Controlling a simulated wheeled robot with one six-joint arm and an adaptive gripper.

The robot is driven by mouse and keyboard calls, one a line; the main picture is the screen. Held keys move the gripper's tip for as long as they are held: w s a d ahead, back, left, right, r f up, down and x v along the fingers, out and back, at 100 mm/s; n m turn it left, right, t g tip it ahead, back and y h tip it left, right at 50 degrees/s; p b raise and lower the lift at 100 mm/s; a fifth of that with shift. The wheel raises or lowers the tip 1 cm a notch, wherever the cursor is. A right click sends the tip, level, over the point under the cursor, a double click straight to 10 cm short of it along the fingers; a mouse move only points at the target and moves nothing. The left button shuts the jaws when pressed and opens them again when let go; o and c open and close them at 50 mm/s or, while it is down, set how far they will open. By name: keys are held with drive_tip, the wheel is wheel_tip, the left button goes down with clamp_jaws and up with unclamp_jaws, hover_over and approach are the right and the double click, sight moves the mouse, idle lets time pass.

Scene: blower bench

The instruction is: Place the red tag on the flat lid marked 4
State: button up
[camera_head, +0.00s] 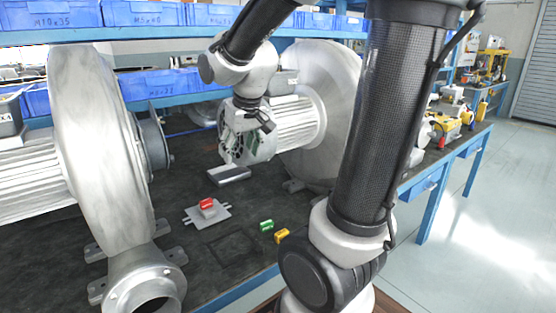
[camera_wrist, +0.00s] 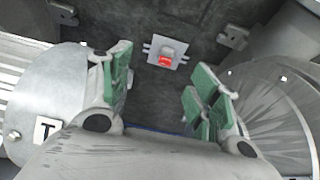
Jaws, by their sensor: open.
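The red tag (camera_head: 207,203) sits on a flat grey plate (camera_head: 221,214) with side tabs, on the dark bench mat. In the wrist view the red tag (camera_wrist: 166,61) and the plate (camera_wrist: 177,47) show beyond the fingertips. No number 4 is readable, so I cannot tell which piece is the lid marked 4. My gripper (camera_head: 258,121) is in front of the right blower's motor, above the bench and apart from the tag. In the wrist view my gripper (camera_wrist: 161,78) has its green-padded fingers spread with nothing between them.
Two large blowers, left (camera_head: 88,140) and right (camera_head: 325,100), flank the work area. A green tag (camera_head: 266,225) and a yellow tag (camera_head: 282,236) lie near the front edge. A grey block (camera_head: 229,174) lies behind the plate. Blue bins (camera_head: 150,85) line the back.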

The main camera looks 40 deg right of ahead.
drive_tip(key=s+r, duration=0.3)
drive_tip(key=s, duration=1.4)
drive_tip(key=shift+d+r, duration=0.15)
drive_tip(key=shift+d, duration=0.05)
